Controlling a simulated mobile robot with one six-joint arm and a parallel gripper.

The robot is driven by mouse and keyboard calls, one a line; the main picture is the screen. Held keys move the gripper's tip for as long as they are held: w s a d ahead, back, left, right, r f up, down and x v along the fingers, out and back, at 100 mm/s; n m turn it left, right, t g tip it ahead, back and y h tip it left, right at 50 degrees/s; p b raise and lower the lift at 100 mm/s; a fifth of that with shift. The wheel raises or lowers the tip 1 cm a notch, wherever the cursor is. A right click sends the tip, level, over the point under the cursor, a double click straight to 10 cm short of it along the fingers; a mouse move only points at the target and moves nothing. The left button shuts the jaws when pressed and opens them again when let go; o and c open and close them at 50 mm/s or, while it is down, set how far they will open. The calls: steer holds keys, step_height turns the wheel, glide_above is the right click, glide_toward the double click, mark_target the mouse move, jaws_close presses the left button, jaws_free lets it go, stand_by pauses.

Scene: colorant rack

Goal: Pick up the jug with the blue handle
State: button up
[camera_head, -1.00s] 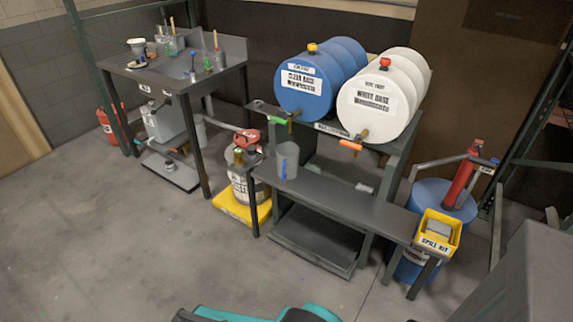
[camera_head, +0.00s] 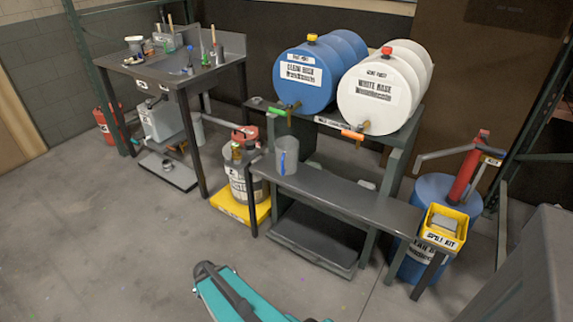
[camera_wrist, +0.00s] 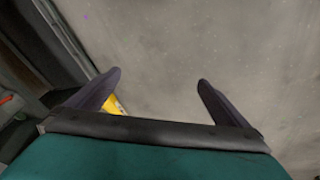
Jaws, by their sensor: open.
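A grey jug (camera_head: 286,155) with a blue handle (camera_head: 282,163) on its near side stands upright on the dark bench (camera_head: 345,190), below and in front of the blue drum. The jug does not show in the wrist view. In the head view my teal arm shows at the bottom, over the floor in front of the bench and well apart from the jug. The fingers cannot be made out clearly there.
A blue drum (camera_head: 308,80) and a white drum (camera_head: 375,98) lie above the bench, their taps over it. A drum on a yellow pallet (camera_head: 233,208) stands left of the bench. A yellow spill kit (camera_head: 443,228) sits at the right. The floor in front is clear.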

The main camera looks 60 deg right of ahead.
steer(key=w+d+r+m+t+h+b, duration=0.1)
steer(key=w+d+r+t+b, duration=0.15)
steer(key=d, duration=0.55)
steer(key=w+d+r+m+t+h+b, duration=0.1)
steer(key=w+d+h, duration=0.15)
steer(key=d, duration=0.45)
steer(key=m+t+h+b, duration=0.2)
steer(key=t+h+b, duration=0.5)
steer(key=b, duration=0.2)
glide_toward(289, 161)
steer(key=shift+w+d+r+y, duration=0.25)
steer(key=shift+w+d, duration=0.1)
steer(key=shift+w, duration=0.05)
steer(key=shift+w, duration=0.1)
steer(key=shift+b+x, duration=0.65)
steer(key=shift+x, duration=3.6)
steer(key=shift+d+f, duration=0.1)
steer(key=shift+d, duration=0.05)
